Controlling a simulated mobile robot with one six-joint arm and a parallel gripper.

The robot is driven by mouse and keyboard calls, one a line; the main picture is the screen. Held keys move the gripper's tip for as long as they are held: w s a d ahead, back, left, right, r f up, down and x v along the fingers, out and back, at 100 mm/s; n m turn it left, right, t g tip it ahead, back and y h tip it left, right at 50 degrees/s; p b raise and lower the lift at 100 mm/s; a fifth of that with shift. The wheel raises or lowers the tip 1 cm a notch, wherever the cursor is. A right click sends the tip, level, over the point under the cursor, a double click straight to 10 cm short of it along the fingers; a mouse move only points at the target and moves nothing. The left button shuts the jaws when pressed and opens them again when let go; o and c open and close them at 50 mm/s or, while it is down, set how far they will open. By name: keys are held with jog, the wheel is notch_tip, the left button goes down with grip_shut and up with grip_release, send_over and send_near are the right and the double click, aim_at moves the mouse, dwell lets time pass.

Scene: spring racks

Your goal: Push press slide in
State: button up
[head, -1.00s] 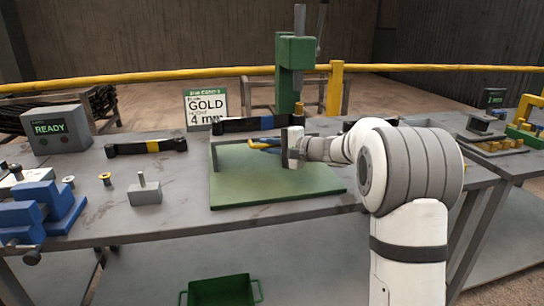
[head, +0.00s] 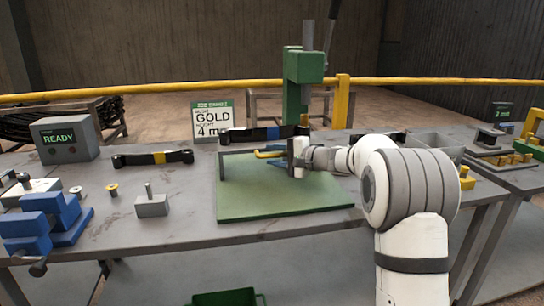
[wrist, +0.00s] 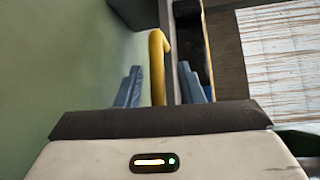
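A yellow bent handle (head: 268,154) stands at the back of the green mat (head: 285,205), beside a dark grey upright edge. In the wrist view the yellow handle (wrist: 157,70) runs between the blue fingers of my gripper (wrist: 160,88). Gaps show on both sides of it, so my gripper is open around the handle and not clamped on it. In the head view my gripper (head: 277,158) reaches leftward, low over the mat's back part. The green press (head: 304,75) stands behind. How the handle joins the press slide is hidden.
A dark bar with a blue band (head: 264,134) lies just behind the handle, near my fingers. The mat's front is clear.

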jog(key=v, duration=0.7)
jog(key=shift+s+d, duration=0.2)
jog(key=shift+d, duration=0.1)
jog(key=s+a+r+n+g+h+p, duration=0.1)
jog(key=s+r+n+g+h+p, duration=0.1)
jog(key=s+p, duration=0.5)
jog(key=s+a+r+n+g+h+p, duration=0.2)
jog(key=s+g+p, duration=0.1)
jog(key=s, duration=0.8)
jog(key=s+d+n+h+p, duration=0.1)
jog(key=s+d+h+p, duration=0.2)
jog(key=s, duration=0.4)
jog(key=s+d+r+n+h+p, duration=0.1)
jog(key=s+d+n+h+p, duration=0.1)
jog(key=s, duration=0.5)
jog(key=s+d+n+g+h+p, duration=0.1)
jog(key=s+d+h+p, duration=0.3)
jog(key=s, duration=0.4)
jog(key=shift+d+r+h+p, duration=0.2)
jog(key=shift+d+h+p, duration=0.1)
jog(key=shift+d, duration=0.45)
